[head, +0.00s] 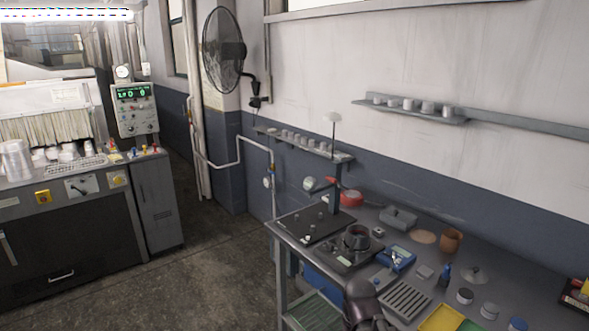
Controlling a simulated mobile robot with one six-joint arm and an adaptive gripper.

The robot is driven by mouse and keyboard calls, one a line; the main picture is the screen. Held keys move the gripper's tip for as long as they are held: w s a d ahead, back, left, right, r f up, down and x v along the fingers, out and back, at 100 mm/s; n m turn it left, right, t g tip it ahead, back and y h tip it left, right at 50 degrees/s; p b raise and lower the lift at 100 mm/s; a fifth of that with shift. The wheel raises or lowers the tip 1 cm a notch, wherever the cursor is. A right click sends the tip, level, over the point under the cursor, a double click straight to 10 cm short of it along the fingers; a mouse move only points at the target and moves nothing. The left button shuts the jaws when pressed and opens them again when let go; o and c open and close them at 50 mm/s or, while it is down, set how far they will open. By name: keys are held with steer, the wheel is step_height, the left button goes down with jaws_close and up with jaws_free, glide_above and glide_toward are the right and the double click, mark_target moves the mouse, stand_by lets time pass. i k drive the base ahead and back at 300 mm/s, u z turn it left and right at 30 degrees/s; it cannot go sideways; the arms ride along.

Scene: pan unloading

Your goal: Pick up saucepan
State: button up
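A small dark round pot (357,238), which looks most like the saucepan, stands on a dark plate on the grey workbench (440,240). I cannot make out a handle on it. A red rounded item (350,199) sits farther back on the bench by the wall; I cannot tell whether it is a pan. A dark rounded part of my arm rises from the bottom edge, in front of and apart from the pot in the picture. My gripper's fingers cannot be made out, and nothing held is visible.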

mark_target(355, 243)
steer(key=z, duration=0.05)
steer(key=k, duration=1.35)
steer(key=u, duration=0.55)
steer(key=i, duration=1.95)
steer(key=z, duration=0.5)
